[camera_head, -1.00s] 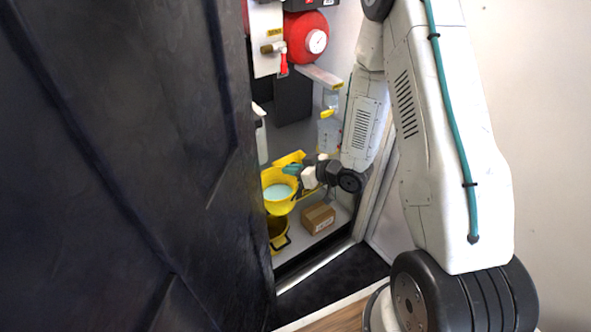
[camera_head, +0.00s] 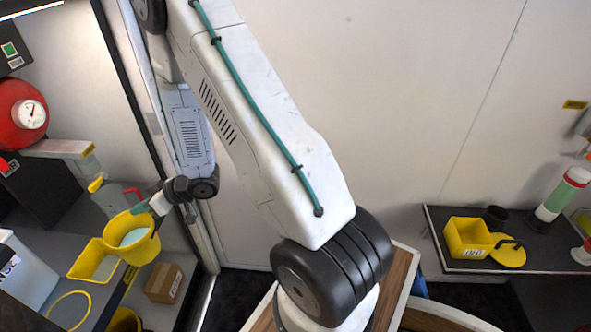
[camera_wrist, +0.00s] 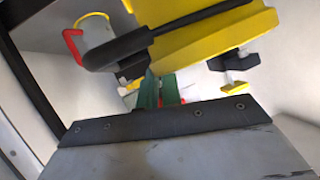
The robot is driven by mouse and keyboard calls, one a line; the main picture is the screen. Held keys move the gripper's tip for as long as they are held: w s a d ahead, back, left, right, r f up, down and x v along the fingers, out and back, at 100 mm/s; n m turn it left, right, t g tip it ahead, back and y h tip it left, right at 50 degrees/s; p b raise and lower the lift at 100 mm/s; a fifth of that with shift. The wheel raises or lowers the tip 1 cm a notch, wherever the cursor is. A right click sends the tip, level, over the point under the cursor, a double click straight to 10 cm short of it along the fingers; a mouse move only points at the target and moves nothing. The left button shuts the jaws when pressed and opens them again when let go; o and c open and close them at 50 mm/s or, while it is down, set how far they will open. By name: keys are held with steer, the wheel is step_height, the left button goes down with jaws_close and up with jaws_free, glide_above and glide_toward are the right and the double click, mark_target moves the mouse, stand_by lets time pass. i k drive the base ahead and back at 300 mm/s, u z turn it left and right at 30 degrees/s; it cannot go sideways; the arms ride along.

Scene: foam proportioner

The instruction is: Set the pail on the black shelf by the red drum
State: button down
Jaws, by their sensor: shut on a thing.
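The yellow pail (camera_head: 132,240), with pale blue liquid inside, hangs upright from my gripper (camera_head: 144,207) in the head view. It is over the left shelf unit. In the wrist view my green fingertips (camera_wrist: 158,90) are closed near the black handle of the pail (camera_wrist: 215,42); the exact contact is hard to see. A red drum (camera_head: 14,122) with a round gauge is at the far left. A black shelf (camera_head: 520,257) stands against the wall at right; no large red drum shows on it, though its right end is cut off.
A yellow tray (camera_head: 90,262), a grey jug (camera_head: 112,200) and a cardboard box (camera_head: 164,283) are near the pail.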

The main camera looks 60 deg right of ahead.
mark_target(542, 250)
steer(key=z, duration=0.4)
steer(key=k, duration=1.55)
steer(key=z, duration=2.3)
